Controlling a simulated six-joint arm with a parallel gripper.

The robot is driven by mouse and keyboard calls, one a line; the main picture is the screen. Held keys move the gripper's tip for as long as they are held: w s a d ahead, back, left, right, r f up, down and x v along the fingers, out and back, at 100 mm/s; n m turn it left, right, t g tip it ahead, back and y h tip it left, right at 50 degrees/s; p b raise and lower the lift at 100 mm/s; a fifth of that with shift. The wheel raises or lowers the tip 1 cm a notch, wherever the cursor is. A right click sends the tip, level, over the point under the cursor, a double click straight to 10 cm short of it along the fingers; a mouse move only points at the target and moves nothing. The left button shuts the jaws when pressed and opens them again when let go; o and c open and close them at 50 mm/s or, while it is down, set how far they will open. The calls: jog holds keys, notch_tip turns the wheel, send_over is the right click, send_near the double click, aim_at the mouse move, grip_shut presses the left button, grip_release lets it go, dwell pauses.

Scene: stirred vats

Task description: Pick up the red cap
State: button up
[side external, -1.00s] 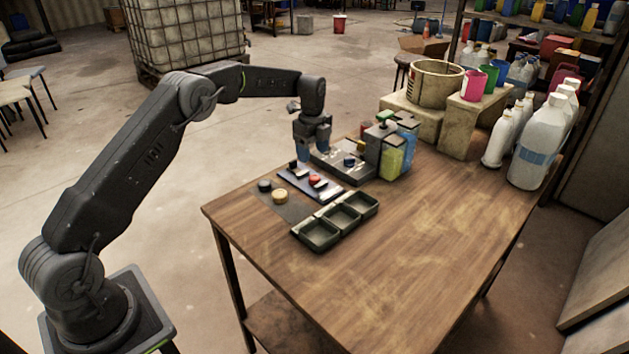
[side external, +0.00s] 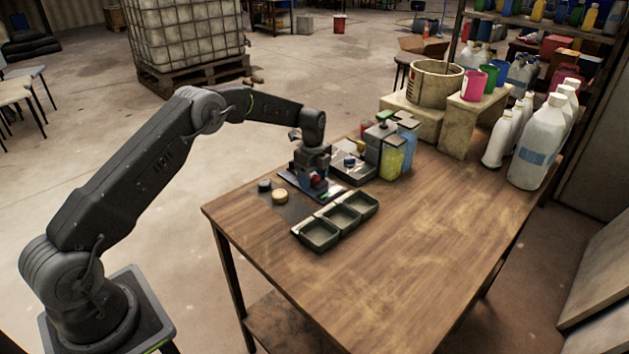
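The red cap (side external: 317,183) lies on the dark flat plate (side external: 298,185) near the table's left edge. Only part of it shows, because my gripper is in front of and above it. My gripper (side external: 311,186) is low over the plate, pointing down, with its fingers at the red cap. I cannot tell whether the fingers touch the cap or have shut on it.
A dark three-compartment tray (side external: 336,222) stands in front. A station with coloured containers (side external: 391,160) stands behind to the right.

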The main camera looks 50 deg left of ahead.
jog(key=c, duration=1)
jog(key=shift+r, duration=0.15)
